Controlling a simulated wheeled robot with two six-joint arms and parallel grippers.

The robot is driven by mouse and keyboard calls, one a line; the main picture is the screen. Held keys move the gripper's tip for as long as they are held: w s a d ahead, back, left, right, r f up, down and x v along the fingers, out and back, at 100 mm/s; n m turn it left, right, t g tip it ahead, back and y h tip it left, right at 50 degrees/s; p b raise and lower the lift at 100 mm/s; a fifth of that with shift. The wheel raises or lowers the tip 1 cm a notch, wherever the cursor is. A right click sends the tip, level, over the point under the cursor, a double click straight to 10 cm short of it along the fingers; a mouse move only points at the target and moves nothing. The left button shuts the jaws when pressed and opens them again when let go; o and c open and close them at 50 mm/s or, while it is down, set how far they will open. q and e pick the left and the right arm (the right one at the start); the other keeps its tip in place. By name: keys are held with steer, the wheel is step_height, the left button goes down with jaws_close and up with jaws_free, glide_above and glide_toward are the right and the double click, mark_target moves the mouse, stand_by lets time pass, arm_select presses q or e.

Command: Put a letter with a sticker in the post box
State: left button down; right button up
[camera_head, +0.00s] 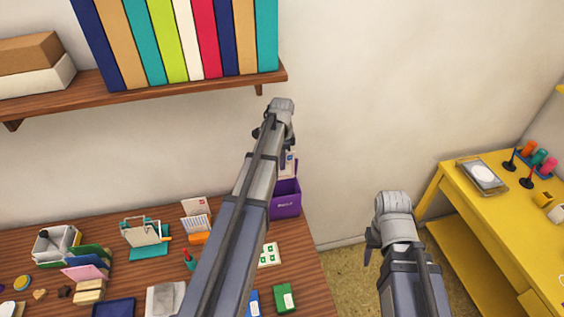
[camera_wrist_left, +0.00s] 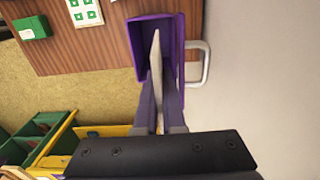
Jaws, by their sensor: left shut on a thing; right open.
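My left gripper (camera_head: 283,155) is shut on a pale letter (camera_head: 291,165), above the purple post box (camera_head: 286,197) at the table's back right corner. In the left wrist view the letter (camera_wrist_left: 156,60) is edge-on between the fingers (camera_wrist_left: 159,98), and its far end overlaps the open mouth of the purple box (camera_wrist_left: 137,45). I cannot tell how deep it reaches inside. A small mark shows on the letter's face, too small to make out. My right gripper (camera_head: 371,245) is open and empty, right of the wooden table.
A white sheet with green stickers (camera_head: 268,255) and a green box (camera_head: 285,298) lie in front of the post box. A rack with letters (camera_head: 196,217) stands to the left. A shelf of books (camera_head: 180,85) hangs above. A yellow table (camera_head: 500,215) is at right.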

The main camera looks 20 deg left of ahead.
mark_target(282, 175)
arm_select(q)
steer(key=shift+f+b, duration=3.1)
steer(key=shift+f, duration=0.35)
arm_select(e)
step_height(282, 175, down, 7)
steer(key=shift+r, duration=0.1)
arm_select(q)
steer(key=c, duration=0.9)
jaws_free()
steer(key=shift+c, duration=0.2)
step_height(282, 175, up, 6)
steer(key=p, duration=0.6)
steer(key=shift+r, duration=0.1)
arm_select(e)
step_height(282, 175, up, 6)
